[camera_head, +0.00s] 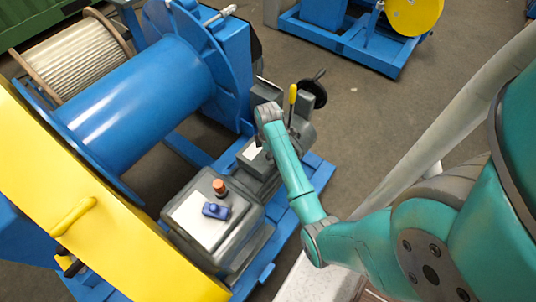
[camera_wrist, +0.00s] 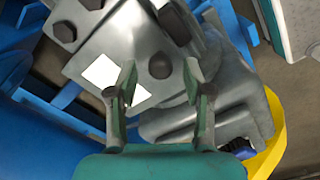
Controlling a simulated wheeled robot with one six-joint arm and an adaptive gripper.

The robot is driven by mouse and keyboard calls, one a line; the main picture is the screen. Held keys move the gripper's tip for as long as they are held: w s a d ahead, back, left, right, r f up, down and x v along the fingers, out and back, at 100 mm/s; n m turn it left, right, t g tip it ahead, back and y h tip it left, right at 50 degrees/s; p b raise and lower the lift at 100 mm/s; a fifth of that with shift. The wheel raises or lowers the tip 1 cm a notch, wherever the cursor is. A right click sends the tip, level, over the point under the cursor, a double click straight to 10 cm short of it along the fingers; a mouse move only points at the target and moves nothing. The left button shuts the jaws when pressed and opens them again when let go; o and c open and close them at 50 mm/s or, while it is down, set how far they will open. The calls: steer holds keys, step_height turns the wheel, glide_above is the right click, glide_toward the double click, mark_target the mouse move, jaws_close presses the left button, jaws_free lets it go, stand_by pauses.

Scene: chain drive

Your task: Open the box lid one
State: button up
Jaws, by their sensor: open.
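A grey box (camera_head: 240,245) with a pale top panel (camera_head: 190,212) stands on the blue frame in the head view. A smaller grey housing with a white label (camera_head: 253,150) is farther back. I cannot tell which part is lid one. My gripper (camera_wrist: 160,82) is open in the wrist view, its fingers apart over grey metal with a white label (camera_wrist: 100,73) and a dark round knob (camera_wrist: 160,65). In the head view my wrist mostly hides the gripper.
A yellow-handled lever (camera_head: 292,95) and a black handwheel (camera_head: 315,90) stand just behind my wrist. A large blue drum (camera_head: 130,105) and a yellow guard (camera_head: 95,225) lie to the left. Open floor (camera_head: 370,125) is to the right.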

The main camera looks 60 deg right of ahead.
steer(key=shift+f, duration=0.5)
jaws_close()
steer(key=shift+w+r, duration=0.1)
steer(key=shift+r, duration=0.05)
